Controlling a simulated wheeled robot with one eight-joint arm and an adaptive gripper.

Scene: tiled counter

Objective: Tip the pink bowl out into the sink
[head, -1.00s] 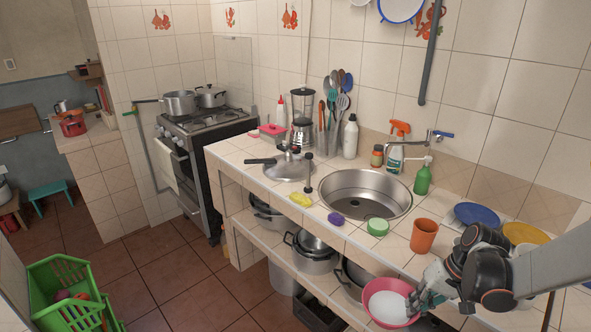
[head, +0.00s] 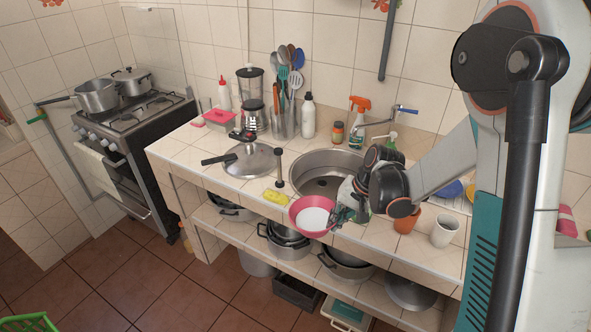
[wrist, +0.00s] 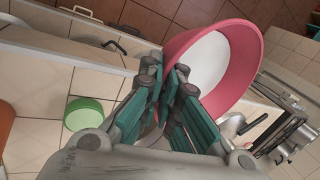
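The pink bowl (head: 298,226) is at the counter's front edge, just in front of the metal sink (head: 306,170). It holds a smooth white surface, perhaps its contents; I cannot tell what. My gripper (head: 345,212) is at the bowl's right side. In the wrist view, the teal-padded fingers of my gripper (wrist: 178,88) close on the rim of the pink bowl (wrist: 257,50). The bowl looks off the counter, its opening facing mostly up in the head view. My gripper and arm hide the sink's right part.
An orange cup (head: 408,222) and a white cup (head: 445,230) stand right. The tap (head: 378,122) is behind the sink.

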